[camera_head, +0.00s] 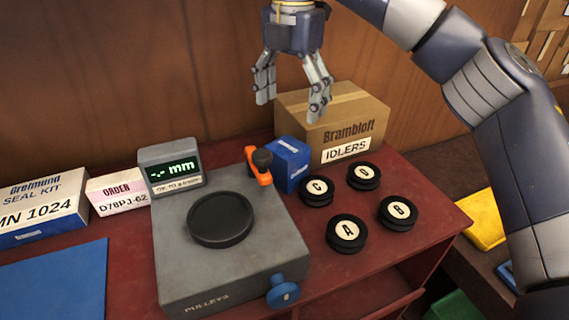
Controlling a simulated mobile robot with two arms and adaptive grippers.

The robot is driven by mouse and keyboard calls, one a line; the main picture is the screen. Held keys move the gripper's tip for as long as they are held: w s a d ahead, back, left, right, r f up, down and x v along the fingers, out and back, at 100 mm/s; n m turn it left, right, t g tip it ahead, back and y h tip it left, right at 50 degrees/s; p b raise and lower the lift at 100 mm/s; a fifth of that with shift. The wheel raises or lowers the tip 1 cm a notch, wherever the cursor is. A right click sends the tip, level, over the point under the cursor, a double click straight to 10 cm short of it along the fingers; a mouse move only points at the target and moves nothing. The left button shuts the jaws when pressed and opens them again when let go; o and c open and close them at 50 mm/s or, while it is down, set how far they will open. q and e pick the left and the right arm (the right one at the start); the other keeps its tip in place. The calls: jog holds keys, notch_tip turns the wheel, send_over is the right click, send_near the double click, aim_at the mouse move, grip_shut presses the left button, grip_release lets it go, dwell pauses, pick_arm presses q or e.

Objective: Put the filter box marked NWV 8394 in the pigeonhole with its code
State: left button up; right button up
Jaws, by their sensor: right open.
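No box with a readable NWV 8394 mark shows in the head view. My right gripper (290,107) hangs open and empty, fingers down, above and behind the blue box and in front of the wooden wall. It touches nothing that I can see. A wooden structure with pale patches (545,40) shows at the top right corner; I cannot tell whether it holds the pigeonholes. My left gripper is not in view.
A yellow item (483,222) lies at right.

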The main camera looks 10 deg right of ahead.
jog(key=shift+a+f+m, duration=0.1)
jog(key=shift+f+m, duration=0.2)
jog(key=shift+m, duration=0.6)
send_over(287, 146)
jog(key=f, duration=0.4)
jog(key=shift+d+f, duration=0.3)
jog(key=shift+f, duration=0.05)
jog(key=shift+s+a+f+p, duration=0.1)
jog(key=shift+a+f+p, duration=0.05)
jog(key=shift+f+p, duration=0.35)
notch_tip(287, 146, down, 3)
jog(key=shift+a+f+p, duration=0.1)
jog(key=shift+f+p, duration=0.05)
jog(key=shift+p, duration=0.75)
jog(key=shift+f, duration=0.6)
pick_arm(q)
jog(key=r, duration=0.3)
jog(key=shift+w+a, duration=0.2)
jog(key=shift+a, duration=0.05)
pick_arm(e)
jog(key=c, duration=1.5)
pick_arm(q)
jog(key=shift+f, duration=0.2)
